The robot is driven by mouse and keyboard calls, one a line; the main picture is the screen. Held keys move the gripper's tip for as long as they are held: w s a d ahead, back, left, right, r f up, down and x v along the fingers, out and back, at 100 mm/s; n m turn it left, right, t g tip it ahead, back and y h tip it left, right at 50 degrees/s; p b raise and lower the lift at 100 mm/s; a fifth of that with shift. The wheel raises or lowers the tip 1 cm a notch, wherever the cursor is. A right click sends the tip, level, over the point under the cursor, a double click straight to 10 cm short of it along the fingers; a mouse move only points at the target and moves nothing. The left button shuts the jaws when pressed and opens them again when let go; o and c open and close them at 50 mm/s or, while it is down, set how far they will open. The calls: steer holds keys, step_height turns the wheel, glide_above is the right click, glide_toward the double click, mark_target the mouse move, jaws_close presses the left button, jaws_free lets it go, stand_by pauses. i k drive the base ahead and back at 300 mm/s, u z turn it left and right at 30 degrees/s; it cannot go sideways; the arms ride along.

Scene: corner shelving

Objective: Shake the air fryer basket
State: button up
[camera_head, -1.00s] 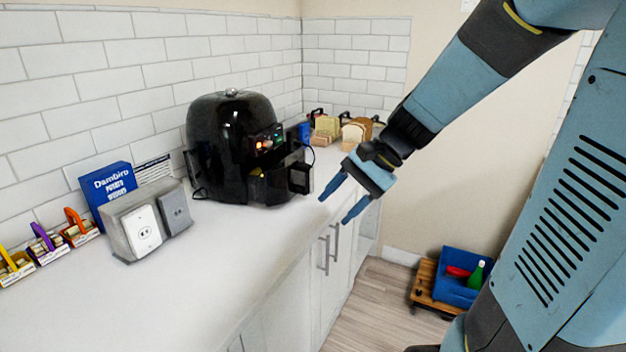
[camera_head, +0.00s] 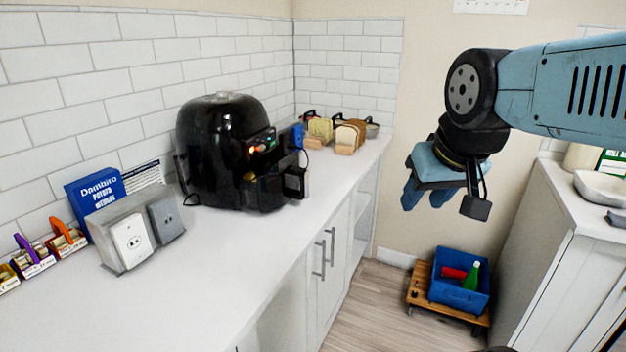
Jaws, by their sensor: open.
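A black air fryer (camera_head: 215,140) stands on the white counter against the tiled wall. Its basket (camera_head: 262,188) is at the lower front, with a dark handle (camera_head: 295,182) sticking out to the right. The basket appears slightly out of the body, with something yellowish at its top edge; how far out I cannot tell. My gripper (camera_head: 427,197) is open and empty, pointing down in the air to the right of the fryer, beyond the counter's front edge and well apart from the handle.
A grey outlet box (camera_head: 132,235) and a blue box (camera_head: 95,190) stand left of the fryer. Bread racks (camera_head: 335,132) are behind it. A blue crate (camera_head: 458,292) on a wooden dolly is on the floor. A white cabinet (camera_head: 520,270) stands at right. The front counter is clear.

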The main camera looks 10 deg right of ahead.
mark_target(280, 178)
steer(key=z, duration=0.8)
steer(key=k, duration=0.9)
steer(key=u, duration=0.85)
steer(key=i, duration=0.5)
steer(key=u, duration=0.05)
